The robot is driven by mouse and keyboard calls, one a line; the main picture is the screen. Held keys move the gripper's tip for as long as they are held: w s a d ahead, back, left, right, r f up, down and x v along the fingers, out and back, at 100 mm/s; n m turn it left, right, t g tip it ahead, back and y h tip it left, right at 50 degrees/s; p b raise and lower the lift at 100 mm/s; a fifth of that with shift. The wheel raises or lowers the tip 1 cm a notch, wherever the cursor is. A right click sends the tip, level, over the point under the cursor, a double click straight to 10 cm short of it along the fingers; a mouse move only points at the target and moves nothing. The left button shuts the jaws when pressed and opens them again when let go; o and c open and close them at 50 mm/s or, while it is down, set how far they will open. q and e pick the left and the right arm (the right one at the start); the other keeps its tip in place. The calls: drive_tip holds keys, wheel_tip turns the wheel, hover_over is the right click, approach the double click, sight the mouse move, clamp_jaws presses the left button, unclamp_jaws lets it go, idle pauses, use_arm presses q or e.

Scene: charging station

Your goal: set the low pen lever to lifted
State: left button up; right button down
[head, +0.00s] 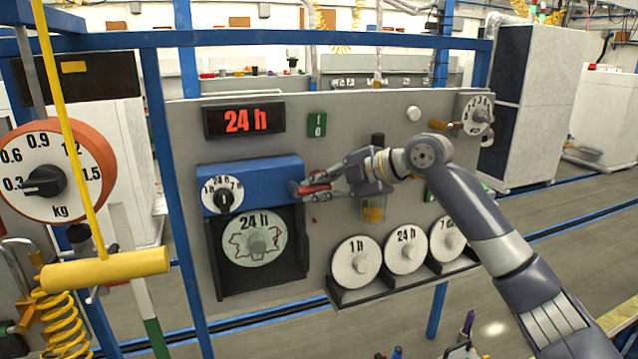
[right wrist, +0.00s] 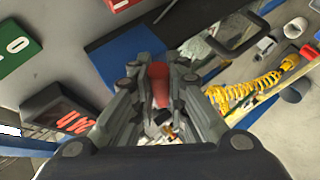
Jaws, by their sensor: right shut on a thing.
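The chart recorder has a blue housing (head: 270,171) on the grey panel, with a round 24 h chart (head: 236,252) below it. A red lever (right wrist: 158,84) lies between the fingers of my right gripper (right wrist: 160,98) in the right wrist view. In the head view, my right gripper (head: 306,188) is at the right side of the blue housing, shut on this red lever (head: 318,178). The fingers hide part of the lever, and I cannot tell its exact setting. My left gripper is not in view.
A small dial (head: 223,197) sits on the housing's left, under a 24 h display (head: 244,120).

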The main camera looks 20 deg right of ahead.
idle(0.5)
drive_tip(key=c, duration=1.6)
unclamp_jaws()
drive_tip(key=shift+o, duration=0.2)
drive_tip(key=v, duration=1.2)
